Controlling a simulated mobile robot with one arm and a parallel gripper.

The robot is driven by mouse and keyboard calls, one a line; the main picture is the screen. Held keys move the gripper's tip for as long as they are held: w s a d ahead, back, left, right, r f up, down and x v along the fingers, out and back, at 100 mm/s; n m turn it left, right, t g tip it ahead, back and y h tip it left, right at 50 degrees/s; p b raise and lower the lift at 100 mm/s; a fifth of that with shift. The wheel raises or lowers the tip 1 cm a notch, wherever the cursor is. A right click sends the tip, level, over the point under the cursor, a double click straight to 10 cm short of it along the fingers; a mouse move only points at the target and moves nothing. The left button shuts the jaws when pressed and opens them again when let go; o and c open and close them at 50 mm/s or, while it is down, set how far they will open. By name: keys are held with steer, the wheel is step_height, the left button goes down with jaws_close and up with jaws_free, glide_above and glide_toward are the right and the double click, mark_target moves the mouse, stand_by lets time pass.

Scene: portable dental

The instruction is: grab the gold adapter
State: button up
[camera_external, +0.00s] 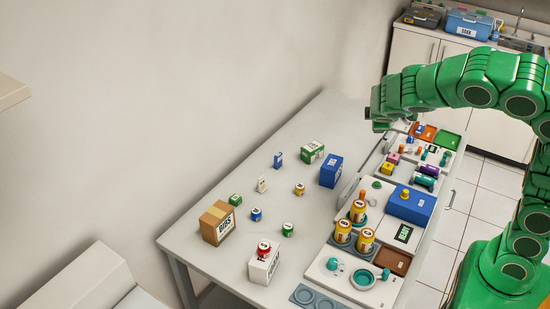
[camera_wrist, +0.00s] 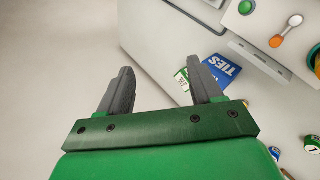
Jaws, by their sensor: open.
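I cannot tell for sure which thing is the gold adapter. A small yellow-gold piece (camera_external: 406,193) stands on the blue box of the bench unit (camera_external: 411,206) in the external view. Other small coloured pieces, too small to make out, lie in the unit's far trays. My gripper (camera_external: 376,116) is high above the far end of the table, apart from these things. In the wrist view my gripper (camera_wrist: 160,72) is open, with nothing between its two dark fingers.
On the table (camera_external: 265,170) stand a brown box (camera_external: 217,222), a white box (camera_external: 264,264), a blue box (camera_external: 331,171), a green-and-white box (camera_external: 313,151) and several small jars. Orange-labelled bottles (camera_external: 343,232) stand in the unit. The table's left side has free room.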

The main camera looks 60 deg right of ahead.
steer(key=w+a+f+n+t+h, duration=0.2)
steer(key=w+f+n, duration=0.3)
steer(key=w+n, duration=0.1)
steer(key=n+t+y, duration=0.2)
steer(key=n+t, duration=0.4)
steer(key=n, duration=1.1)
glide_toward(301, 187)
steer(key=shift+w+d+r, duration=0.1)
steer(key=shift+w+r, duration=0.15)
steer(key=shift+w, duration=0.3)
steer(key=shift+w+d+r, duration=0.15)
steer(key=shift+w+r, duration=0.1)
steer(key=shift+w, duration=0.3)
steer(key=shift+w+d+f+g, duration=0.3)
steer(key=shift+w+d+f, duration=0.3)
steer(key=shift+w+d, duration=0.2)
steer(key=shift+w+d+f, duration=1.25)
steer(key=shift+d+f, duration=0.05)
steer(key=shift+d, duration=0.15)
steer(key=shift+w+d+f, duration=0.15)
steer(key=shift+w+d, duration=0.05)
steer(key=shift+w, duration=0.1)
steer(key=c, duration=1.1)
steer(key=shift+c, duration=0.2)
